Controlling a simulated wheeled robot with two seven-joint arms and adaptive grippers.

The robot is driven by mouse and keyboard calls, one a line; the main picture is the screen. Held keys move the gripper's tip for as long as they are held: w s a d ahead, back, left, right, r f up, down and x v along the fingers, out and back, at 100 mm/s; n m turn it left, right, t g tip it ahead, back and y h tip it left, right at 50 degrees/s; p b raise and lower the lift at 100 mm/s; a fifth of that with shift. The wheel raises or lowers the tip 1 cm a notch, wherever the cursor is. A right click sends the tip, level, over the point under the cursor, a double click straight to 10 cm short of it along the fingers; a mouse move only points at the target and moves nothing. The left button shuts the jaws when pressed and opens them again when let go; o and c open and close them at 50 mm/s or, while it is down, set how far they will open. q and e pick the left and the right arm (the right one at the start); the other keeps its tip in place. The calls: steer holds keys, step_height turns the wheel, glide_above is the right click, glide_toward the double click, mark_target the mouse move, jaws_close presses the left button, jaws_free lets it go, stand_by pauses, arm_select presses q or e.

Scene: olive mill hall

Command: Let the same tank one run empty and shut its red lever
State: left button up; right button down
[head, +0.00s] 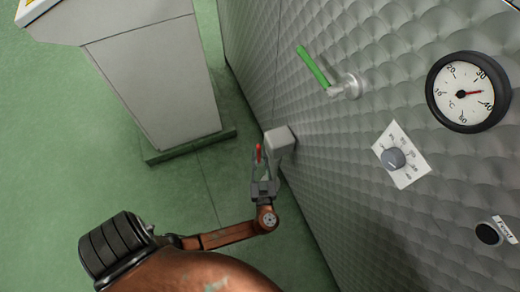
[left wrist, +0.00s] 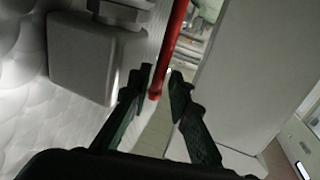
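The tank's quilted metal wall (head: 350,215) fills the right of the head view. A grey outlet block (head: 280,140) sticks out low on it and shows large at the upper left of the left wrist view (left wrist: 82,58). A red lever (head: 258,152) stands beside the block; in the left wrist view the lever (left wrist: 170,45) slants down with its rounded end between my fingers. My left gripper (head: 263,178) is around that end, with a narrow gap beside the lever, so it looks partly open. Liquid flow is not visible. My right gripper is out of view.
A green lever (head: 313,68), a dial thermometer (head: 468,92), a knob on a white scale (head: 393,158) and a round black button (head: 488,234) are on the wall. A grey cabinet (head: 155,75) stands left of the outlet. Green floor (head: 50,150) is clear on the left.

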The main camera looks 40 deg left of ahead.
mark_target(259, 153)
arm_select(q)
steer(key=shift+x, duration=1.7)
jaws_close()
